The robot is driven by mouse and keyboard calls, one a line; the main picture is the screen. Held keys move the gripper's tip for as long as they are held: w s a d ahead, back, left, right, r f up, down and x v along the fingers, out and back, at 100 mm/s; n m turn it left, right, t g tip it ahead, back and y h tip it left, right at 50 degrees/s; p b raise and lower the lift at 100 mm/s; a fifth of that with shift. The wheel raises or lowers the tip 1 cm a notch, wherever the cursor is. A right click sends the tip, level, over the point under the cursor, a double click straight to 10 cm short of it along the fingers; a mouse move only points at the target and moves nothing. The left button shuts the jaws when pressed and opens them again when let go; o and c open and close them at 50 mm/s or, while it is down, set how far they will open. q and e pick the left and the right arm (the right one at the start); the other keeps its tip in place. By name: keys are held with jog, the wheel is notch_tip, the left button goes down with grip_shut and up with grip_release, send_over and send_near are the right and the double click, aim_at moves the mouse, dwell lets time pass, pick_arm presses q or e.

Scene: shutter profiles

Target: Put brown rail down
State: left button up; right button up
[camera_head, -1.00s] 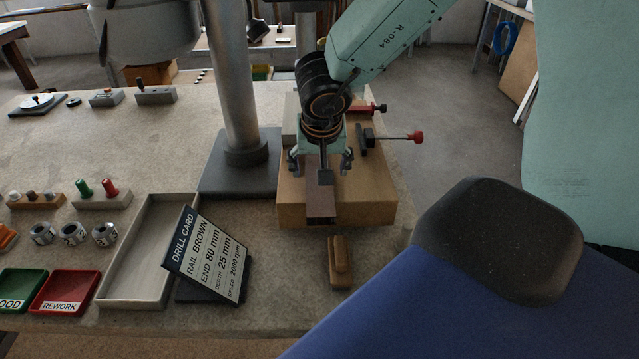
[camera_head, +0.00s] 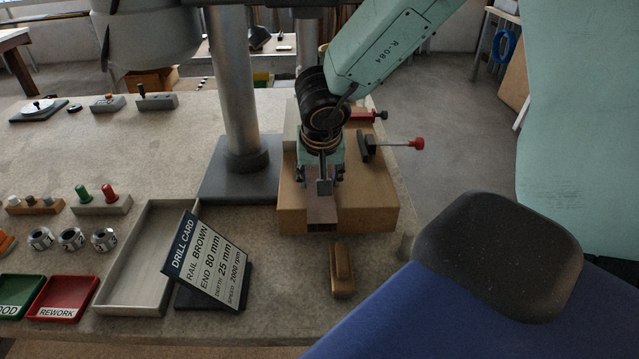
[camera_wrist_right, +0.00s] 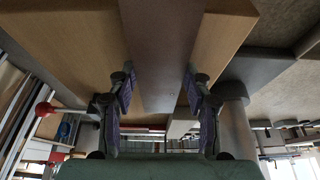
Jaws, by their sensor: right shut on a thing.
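The brown rail (camera_head: 320,208) lies lengthwise along the tan wooden block (camera_head: 368,212) on the bench. One end of the rail points toward the front edge of the block. My right gripper (camera_head: 322,182) comes down over the rail from above and is shut on it. In the right wrist view the brown rail (camera_wrist_right: 160,50) runs between the two finger pads (camera_wrist_right: 158,95). The far part of the rail is hidden behind my gripper. My left gripper is not in view.
A red-knobbed clamp (camera_head: 415,143) stands right of the block. The drill column (camera_head: 238,90) rises to its left. In front are a small brown block (camera_head: 342,268), the drill card (camera_head: 210,258) and an empty grey tray (camera_head: 130,305). Red (camera_head: 62,297) and green trays sit at left.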

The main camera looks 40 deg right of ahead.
jog(key=c, duration=0.3)
jog(key=shift+r, duration=0.3)
notch_tip(320, 180, up, 10)
jog(key=p, duration=0.4)
jog(key=shift+f+p, duration=0.25)
jog(key=shift+p, duration=0.15)
